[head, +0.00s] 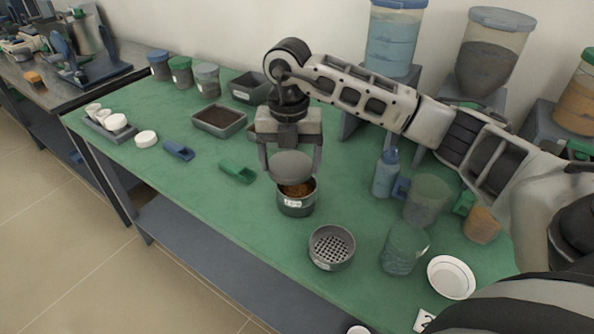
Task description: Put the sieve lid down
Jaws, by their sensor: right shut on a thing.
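My right gripper (290,160) comes in from the right and points down over the middle of the table. It is shut on the sieve lid (291,168), a grey round disc. The lid is above a grey labelled pot (297,206) with brown grains in it. The lid covers part of the pot's far rim in this view; I cannot tell whether they touch. A grey sieve (332,260) with a perforated bottom stands on the table in front of the pot, to the right. My left gripper is not in view.
The green table (245,215) is clear left of the pot. A green scoop (237,171), a blue scoop (179,150) and a dark tray (219,120) lie further left. A blue bottle (386,173), tinted beakers (404,248) and a white dish (451,277) stand right.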

